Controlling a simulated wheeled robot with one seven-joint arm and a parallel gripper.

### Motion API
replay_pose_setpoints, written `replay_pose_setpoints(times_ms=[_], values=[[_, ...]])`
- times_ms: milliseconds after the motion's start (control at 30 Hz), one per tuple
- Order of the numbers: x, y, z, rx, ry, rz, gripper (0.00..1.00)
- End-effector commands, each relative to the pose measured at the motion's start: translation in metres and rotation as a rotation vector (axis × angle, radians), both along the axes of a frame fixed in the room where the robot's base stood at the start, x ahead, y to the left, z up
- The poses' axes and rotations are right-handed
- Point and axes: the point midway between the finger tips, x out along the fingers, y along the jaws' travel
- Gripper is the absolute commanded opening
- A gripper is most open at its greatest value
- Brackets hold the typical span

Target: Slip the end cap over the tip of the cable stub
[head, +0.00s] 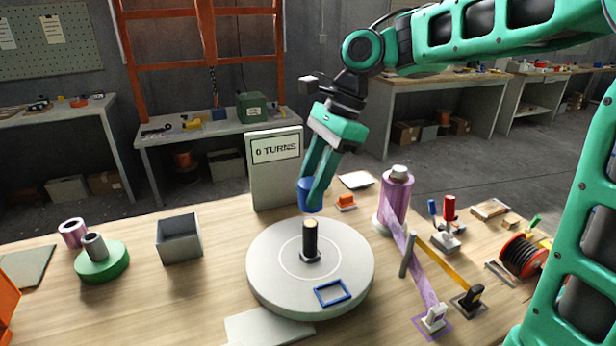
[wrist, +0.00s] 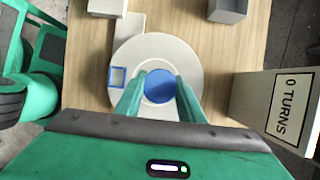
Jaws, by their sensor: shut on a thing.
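The end cap (head: 307,194) is a blue cup shape held between the fingers of my gripper (head: 314,186), which is shut on it. In the wrist view the blue cap (wrist: 159,87) shows between the green fingertips (wrist: 160,92). The cable stub (head: 310,238) stands upright at the middle of a round grey turntable (head: 268,285). It is dark with a pale tan tip. In the head view the cap is above the stub's tip, with a small gap seen between them. The stub is hidden in the wrist view.
A blue square frame (head: 332,293) is marked on the turntable. A panel reading "0 TURNS" (head: 275,180) stands behind. A purple roll (head: 396,195) with a strip drawn out stands to the right. An open grey box (head: 180,238) and a green disc (head: 102,264) are at left.

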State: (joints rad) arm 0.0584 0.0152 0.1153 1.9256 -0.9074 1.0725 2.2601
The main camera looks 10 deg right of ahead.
Motion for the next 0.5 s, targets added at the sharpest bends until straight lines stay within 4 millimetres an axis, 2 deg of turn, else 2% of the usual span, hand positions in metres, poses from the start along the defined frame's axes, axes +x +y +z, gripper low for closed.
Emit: replay_pose_setpoints(times_ms=[233,500], values=[[-0.001,0.002,-0.021,0.001,0.002,0.003,0.14],[-0.001,0.003,-0.033,-0.001,0.001,0.006,0.14]])
